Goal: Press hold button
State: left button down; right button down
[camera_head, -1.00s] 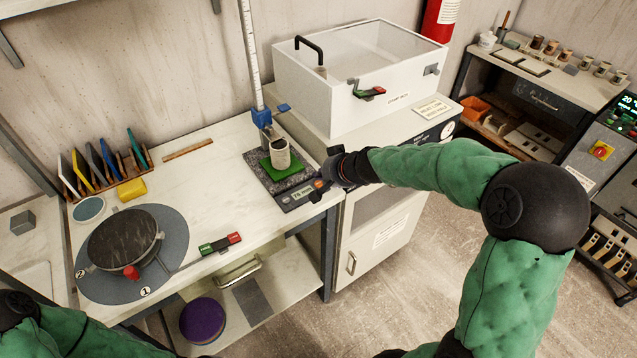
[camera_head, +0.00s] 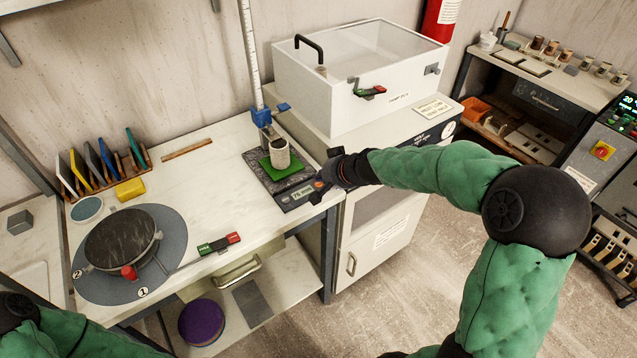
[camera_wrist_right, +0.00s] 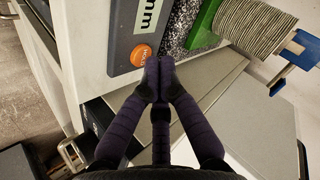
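The hold button is a round orange button (camera_head: 319,184) on the dark front panel of a height gauge (camera_head: 297,196), next to its display. In the right wrist view the orange button (camera_wrist_right: 140,55) shows clearly, with small lettering on it. My right gripper (camera_head: 331,173) is at the panel's right end, close to the button. In the wrist view its dark fingers (camera_wrist_right: 158,68) are together and empty. Their tips are just right of the button; I cannot tell whether they touch it. My left arm shows at the lower left, with its gripper out of view.
A grey clay cylinder (camera_head: 279,153) stands on a green pad (camera_head: 287,168) on the gauge's speckled base. A white damp box (camera_head: 350,112) stands behind right. A turntable (camera_head: 170,236) and a red-green rocker (camera_head: 219,243) are to the left. The bench middle is clear.

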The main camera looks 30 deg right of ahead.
aim_at(321, 184)
jog(key=shift+f+b, duration=0.4)
dwell(0.3)
jog(key=shift+r, duration=0.15)
jog(key=shift+r+p, duration=0.65)
jog(key=shift+p, duration=0.05)
notch_tip(321, 184, up, 5)
jog(key=p, duration=0.4)
dwell(0.4)
dwell(0.7)
